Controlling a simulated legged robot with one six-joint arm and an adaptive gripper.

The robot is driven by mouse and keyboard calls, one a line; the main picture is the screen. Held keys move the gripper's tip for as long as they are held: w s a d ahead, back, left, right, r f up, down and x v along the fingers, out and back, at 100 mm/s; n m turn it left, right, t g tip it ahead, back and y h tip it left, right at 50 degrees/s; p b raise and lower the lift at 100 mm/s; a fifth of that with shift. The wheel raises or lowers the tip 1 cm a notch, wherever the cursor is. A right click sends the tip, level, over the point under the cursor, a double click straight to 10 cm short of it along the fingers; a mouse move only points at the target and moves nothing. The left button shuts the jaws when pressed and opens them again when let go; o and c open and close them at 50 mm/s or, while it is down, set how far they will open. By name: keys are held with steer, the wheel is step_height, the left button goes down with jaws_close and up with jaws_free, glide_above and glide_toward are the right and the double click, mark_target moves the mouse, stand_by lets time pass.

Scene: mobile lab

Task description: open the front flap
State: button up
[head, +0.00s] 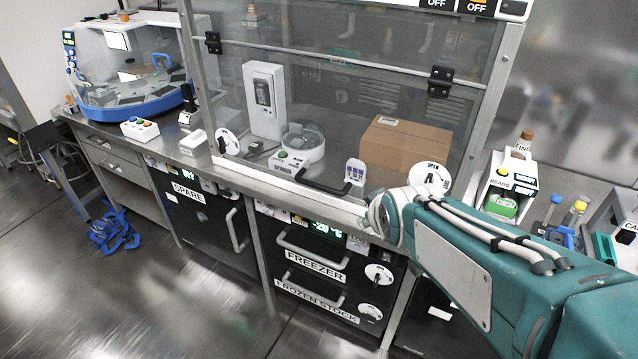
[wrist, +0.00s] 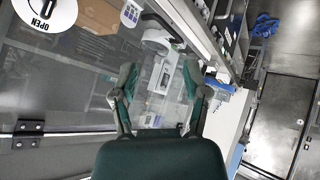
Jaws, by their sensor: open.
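The front flap (head: 335,105) is a clear panel hung from two black hinges on the cabinet frame. It looks shut, with its lower edge down at the white sill. A dark bar handle (head: 322,186) sits low on the flap; in the wrist view the handle (wrist: 163,27) lies beyond my fingers. A round white dial marked OPEN (head: 430,178) is at the flap's lower right and also shows in the wrist view (wrist: 46,10). My gripper (wrist: 158,70) is open and empty, apart from the handle. In the head view my arm hides its fingers.
Behind the clear panel stand a cardboard box (head: 404,146), a white upright device (head: 264,101) and a round white machine (head: 301,147). Freezer drawers (head: 310,262) are below. A bottle and a beads box (head: 511,175) stand to the right.

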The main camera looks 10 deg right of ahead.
steer(key=w+a+f+n+t+y, duration=0.1)
steer(key=w+f+n+t, duration=0.15)
steer(key=w, duration=0.45)
steer(key=w+a+f+n+t, duration=0.1)
steer(key=w+f+n, duration=0.3)
steer(key=w, duration=0.2)
steer(key=n+t+y, duration=0.3)
steer(key=n+t, duration=0.1)
steer(key=n, duration=0.3)
glide_toward(319, 187)
steer(key=shift+g, duration=0.25)
steer(key=x, duration=1.1)
steer(key=shift+d, duration=0.25)
jaws_close()
